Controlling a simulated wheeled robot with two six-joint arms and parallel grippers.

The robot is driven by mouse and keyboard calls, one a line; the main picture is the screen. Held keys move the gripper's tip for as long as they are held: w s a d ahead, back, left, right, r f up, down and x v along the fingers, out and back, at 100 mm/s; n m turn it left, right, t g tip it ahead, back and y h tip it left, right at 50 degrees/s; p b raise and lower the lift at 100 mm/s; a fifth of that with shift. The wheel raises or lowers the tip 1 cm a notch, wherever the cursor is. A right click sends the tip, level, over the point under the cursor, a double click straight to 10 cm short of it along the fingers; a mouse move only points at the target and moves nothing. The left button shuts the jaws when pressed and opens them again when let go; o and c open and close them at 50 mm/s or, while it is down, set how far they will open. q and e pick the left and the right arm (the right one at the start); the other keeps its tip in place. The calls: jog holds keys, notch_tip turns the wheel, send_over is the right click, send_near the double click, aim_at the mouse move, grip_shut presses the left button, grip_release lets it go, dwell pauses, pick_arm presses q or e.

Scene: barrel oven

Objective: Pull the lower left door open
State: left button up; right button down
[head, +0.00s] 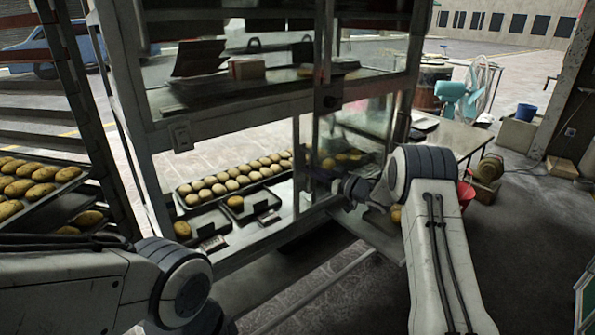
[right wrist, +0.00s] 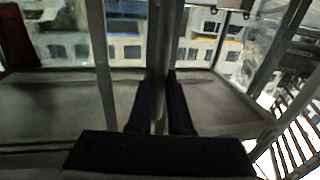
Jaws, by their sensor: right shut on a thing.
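The glass-fronted cabinet (head: 270,105) stands in front of me, with upper and lower sections. In its lower section, rolls on dark trays (head: 235,182) show at the left. A glass door panel (head: 352,135) shows at the lower right of the cabinet; I cannot tell exactly how far it is swung. My right gripper (head: 330,182) is at the lower section, beside an upright post. In the right wrist view its two dark fingers (right wrist: 159,88) are closed on a slim vertical bar (right wrist: 159,50), seemingly a door handle or door edge. My left gripper is out of sight; only its arm shows.
A rack with loaded bread trays (head: 40,190) stands at the left. A table (head: 455,138), a fan (head: 480,88) and a red bucket (head: 465,193) are at the right. The floor (head: 530,230) at the right is largely clear.

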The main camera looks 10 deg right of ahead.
jog(key=shift+w+d+r, duration=0.1)
jog(key=shift+w+d, duration=0.4)
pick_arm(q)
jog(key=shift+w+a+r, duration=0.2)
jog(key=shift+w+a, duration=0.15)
pick_arm(e)
jog(key=shift+w+d, duration=0.15)
jog(key=shift+d, duration=0.2)
jog(key=c, duration=0.8)
grip_release()
jog(key=shift+d, duration=0.1)
jog(key=shift+c, duration=0.2)
pick_arm(q)
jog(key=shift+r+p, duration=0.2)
jog(key=shift+p, duration=0.15)
pick_arm(e)
jog(key=v, duration=1)
jog(key=shift+s, duration=0.25)
jog(key=shift+d, duration=0.15)
